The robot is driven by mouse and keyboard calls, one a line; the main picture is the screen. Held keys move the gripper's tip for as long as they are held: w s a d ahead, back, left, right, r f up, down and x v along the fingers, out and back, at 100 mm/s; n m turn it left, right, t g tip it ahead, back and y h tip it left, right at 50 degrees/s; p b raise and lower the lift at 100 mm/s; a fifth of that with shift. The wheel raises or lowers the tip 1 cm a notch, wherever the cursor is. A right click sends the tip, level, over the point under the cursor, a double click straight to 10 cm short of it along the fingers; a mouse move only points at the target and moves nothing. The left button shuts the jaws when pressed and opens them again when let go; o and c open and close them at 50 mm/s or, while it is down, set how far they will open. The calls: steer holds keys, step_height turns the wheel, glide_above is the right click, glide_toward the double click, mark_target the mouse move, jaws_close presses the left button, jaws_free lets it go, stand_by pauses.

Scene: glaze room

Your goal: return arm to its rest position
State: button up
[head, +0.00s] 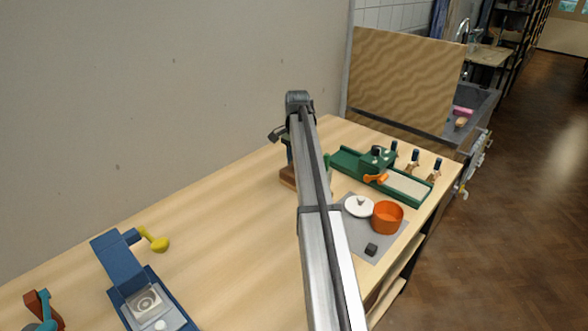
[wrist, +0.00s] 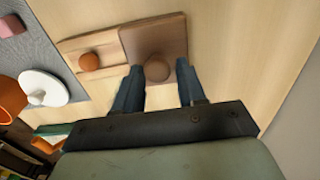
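My gripper (wrist: 158,72) is open in the wrist view, with its two dark blue fingers apart. A brown wooden square with a round knob (wrist: 157,70) shows between and beyond the fingertips. Clear gaps lie on both sides of the knob, and neither finger touches it. In the head view my arm reaches out over the table, and its far end hides most of the gripper. Part of the brown wooden piece (head: 288,177) shows beside the arm there.
The table (head: 225,215) also bears a grey mat (head: 352,238) with an orange pot (head: 387,216) and white lid (head: 359,206). A green device (head: 350,162) stands behind, a blue device (head: 125,265) at left. Bare tabletop lies between the blue device and my arm.

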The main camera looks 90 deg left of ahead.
steer(key=shift+f, duration=0.25)
steer(key=shift+w+a, duration=0.1)
